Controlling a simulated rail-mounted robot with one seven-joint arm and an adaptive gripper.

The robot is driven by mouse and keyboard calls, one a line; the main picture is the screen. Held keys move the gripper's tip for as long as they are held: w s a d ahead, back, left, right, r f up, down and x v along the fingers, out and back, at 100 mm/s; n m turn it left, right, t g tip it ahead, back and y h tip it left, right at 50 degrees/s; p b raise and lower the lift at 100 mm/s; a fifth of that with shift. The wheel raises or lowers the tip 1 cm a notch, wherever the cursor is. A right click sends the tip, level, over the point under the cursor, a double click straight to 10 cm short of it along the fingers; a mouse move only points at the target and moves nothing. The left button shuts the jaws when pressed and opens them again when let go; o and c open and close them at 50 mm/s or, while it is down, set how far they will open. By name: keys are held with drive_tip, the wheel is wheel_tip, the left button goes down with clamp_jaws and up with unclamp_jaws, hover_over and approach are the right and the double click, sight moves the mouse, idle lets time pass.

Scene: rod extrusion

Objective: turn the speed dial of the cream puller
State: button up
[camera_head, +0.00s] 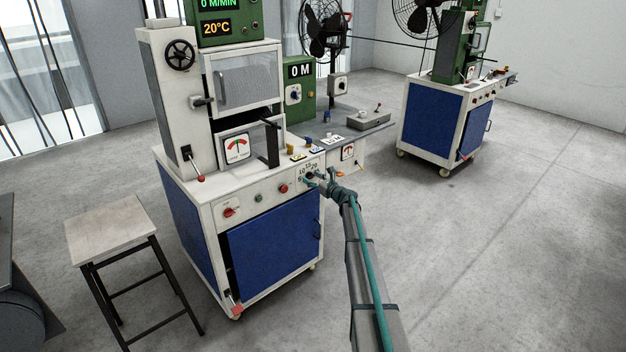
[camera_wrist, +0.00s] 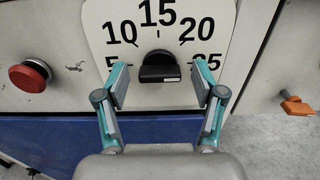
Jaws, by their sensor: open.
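The speed dial is a black knob (camera_wrist: 160,73) on a white scale plate (camera_wrist: 122,14) marked 10, 15, 20 and 25, with a partly hidden figure at left. My gripper (camera_wrist: 160,86) is open, with one teal-and-grey finger on each side of the knob and a visible gap to it on both sides. I cannot tell how deep the fingertips reach. In the head view my gripper (camera_head: 311,180) is at the right end of the cream machine's front panel (camera_head: 244,204) and covers much of the dial.
A red button (camera_wrist: 29,75) is left of the dial, and an orange knob (camera_wrist: 296,105) is at right. The cream cabinet has a blue door (camera_head: 275,243) below the panel. A stool (camera_head: 112,228) stands at left. A second blue-panelled machine (camera_head: 437,118) stands behind at right. Floor at right is clear.

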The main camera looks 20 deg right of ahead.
drive_tip(key=c, duration=1.1)
drive_tip(key=shift+c, duration=0.2)
